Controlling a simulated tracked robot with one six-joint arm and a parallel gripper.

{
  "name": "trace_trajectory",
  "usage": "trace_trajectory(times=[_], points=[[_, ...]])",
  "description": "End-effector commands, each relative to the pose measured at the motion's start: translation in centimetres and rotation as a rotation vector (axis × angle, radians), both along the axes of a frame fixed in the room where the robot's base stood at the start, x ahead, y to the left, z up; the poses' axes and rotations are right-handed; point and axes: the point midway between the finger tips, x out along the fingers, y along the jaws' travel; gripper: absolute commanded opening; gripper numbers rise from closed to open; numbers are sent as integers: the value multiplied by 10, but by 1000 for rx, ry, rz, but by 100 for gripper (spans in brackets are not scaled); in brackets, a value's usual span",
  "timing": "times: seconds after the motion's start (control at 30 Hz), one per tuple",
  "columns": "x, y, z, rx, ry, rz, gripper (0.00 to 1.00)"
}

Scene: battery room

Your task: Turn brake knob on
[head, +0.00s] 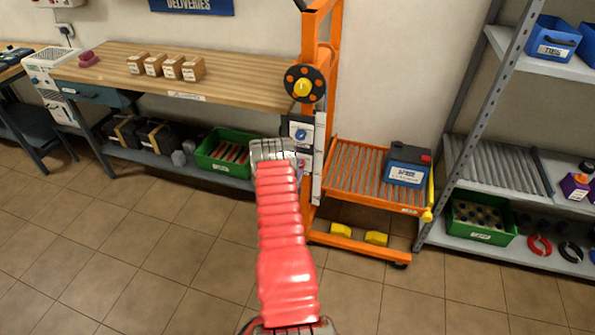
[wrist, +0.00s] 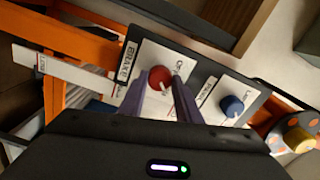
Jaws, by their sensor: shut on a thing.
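The red brake knob (wrist: 159,77) sits on a white plate beside a tag reading "BRAKE" (wrist: 128,61) in the wrist view. My gripper (wrist: 160,86) has its two purple-grey fingers on either side of this knob, shut on it. Small print on the plate near the knob is too blurred to read surely. In the head view my red arm reaches to the control panel on the orange lift cart (head: 318,100). My arm's end hides the brake knob there.
A blue knob (wrist: 231,106) on its own white plate is beside the brake knob. The cart has a black handwheel (head: 304,84) above the panel and a roller deck (head: 355,176) with a battery (head: 408,164). A workbench (head: 220,88) stands left, a metal shelf (head: 512,168) right.

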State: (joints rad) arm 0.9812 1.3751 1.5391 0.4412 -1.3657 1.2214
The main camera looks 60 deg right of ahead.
Motion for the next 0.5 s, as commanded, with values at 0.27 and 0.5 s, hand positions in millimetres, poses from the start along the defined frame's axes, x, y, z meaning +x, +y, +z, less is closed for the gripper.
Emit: trace_trajectory(times=[0.27, 0.5], points=[[-5, -2, -2, 11, -45, -10, 8], [-5, -2, -2, 12, -45, -10, 8]])
